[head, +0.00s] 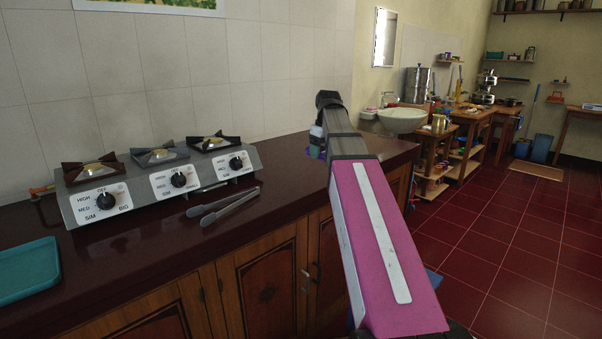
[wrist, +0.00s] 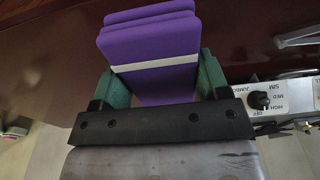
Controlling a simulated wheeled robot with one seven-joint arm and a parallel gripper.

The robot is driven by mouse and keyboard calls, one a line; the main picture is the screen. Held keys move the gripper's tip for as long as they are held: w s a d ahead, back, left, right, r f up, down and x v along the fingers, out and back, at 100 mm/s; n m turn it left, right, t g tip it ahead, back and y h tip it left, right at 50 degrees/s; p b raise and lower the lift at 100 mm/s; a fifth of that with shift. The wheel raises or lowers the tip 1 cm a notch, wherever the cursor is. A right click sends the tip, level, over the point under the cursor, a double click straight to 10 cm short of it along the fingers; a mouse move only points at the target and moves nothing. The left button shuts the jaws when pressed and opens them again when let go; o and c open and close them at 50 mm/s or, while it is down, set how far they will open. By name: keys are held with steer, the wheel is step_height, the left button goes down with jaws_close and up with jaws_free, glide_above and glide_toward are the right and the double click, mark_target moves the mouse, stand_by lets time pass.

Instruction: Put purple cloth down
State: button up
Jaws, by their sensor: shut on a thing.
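The purple cloth (wrist: 155,50) is a folded stack with a pale band across it, seen in the wrist view. My gripper (wrist: 155,75) has green fingers on both sides of the cloth and is shut on it. Dark red countertop shows around and beyond the cloth; I cannot tell whether the cloth touches it. My arm hides most of the gripper there.
The dark red counter (head: 265,226) has bare room in front of the stove. A three-burner stove (head: 160,185) stands against the tiled wall. Metal tongs (head: 222,206) lie before it. A teal tray (head: 28,268) is at the left. A white sink (head: 402,120) is farther back.

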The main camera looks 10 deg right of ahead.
glide_above(301, 175)
steer(key=f, duration=0.6)
steer(key=shift+s+d+f, duration=0.2)
steer(key=shift+s+f, duration=0.05)
steer(key=shift+w+f, duration=0.1)
steer(key=shift+f, duration=0.05)
steer(key=shift+a+f, duration=0.1)
steer(key=shift+f, duration=1.85)
steer(key=shift+f, duration=0.15)
steer(key=o, duration=0.8)
steer(key=r, duration=0.4)
steer(key=s+r, duration=0.1)
steer(key=r, duration=0.3)
steer(key=d+r, duration=0.1)
steer(key=r, duration=0.3)
steer(key=shift+s+r, duration=0.1)
steer(key=shift+s, duration=0.05)
